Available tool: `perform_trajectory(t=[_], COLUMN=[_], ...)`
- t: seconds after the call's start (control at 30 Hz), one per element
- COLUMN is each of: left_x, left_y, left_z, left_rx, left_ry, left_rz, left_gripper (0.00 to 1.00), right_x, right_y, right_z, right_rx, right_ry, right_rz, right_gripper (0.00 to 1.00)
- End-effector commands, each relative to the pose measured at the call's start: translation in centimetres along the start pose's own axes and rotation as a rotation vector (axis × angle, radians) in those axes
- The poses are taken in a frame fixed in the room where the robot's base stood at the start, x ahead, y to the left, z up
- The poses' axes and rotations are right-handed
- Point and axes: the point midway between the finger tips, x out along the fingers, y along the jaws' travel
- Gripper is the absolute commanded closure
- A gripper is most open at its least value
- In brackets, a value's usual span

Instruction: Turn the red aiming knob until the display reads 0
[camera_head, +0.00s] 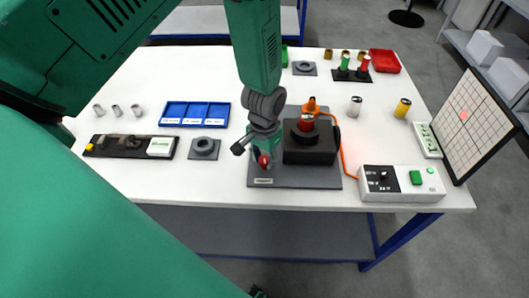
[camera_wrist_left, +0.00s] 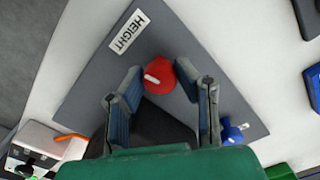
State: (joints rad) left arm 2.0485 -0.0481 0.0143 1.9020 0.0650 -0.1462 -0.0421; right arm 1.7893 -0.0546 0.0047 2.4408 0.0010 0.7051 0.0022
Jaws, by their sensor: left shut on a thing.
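The red aiming knob (camera_head: 264,160) stands at the front left of a dark grey base plate (camera_head: 300,182). In the left wrist view the red knob (camera_wrist_left: 160,77) has a white mark on top and lies between the two fingers of my left gripper (camera_wrist_left: 165,90). In the head view my left gripper (camera_head: 262,148) points down and is shut on the knob, partly covering it. A blue knob (camera_wrist_left: 232,130) is beside the right finger. A plate label reads HEIGHT (camera_wrist_left: 128,31). No display reading is legible. My right gripper is not in view.
A black block (camera_head: 310,152) holds a red-topped part beside the gripper, with an orange cable. A white control box (camera_head: 402,184) and a grid board (camera_head: 470,120) with a red spot stand right. Blue trays (camera_head: 194,113) and a black strip (camera_head: 115,148) lie left.

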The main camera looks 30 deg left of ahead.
Motion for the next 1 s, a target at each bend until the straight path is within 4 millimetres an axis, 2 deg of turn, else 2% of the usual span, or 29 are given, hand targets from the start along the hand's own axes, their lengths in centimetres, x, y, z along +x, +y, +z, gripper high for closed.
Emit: perform_trajectory(t=[0.03,0.5,1.0], left_x=[-0.3,-0.4,-0.4], left_y=[-0.1,-0.1,-0.2], left_z=[-0.6,-0.7,-0.7], left_rx=[-0.046,-0.426,-0.576], left_ry=[0.015,0.018,0.02], left_rz=[-0.002,0.001,0.002], left_gripper=[1.0,1.0,1.0], right_x=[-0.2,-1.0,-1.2], right_y=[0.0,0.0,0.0], right_z=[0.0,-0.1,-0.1], right_rx=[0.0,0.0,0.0], right_ry=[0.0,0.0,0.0], right_rz=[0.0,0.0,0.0], right_gripper=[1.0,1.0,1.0])
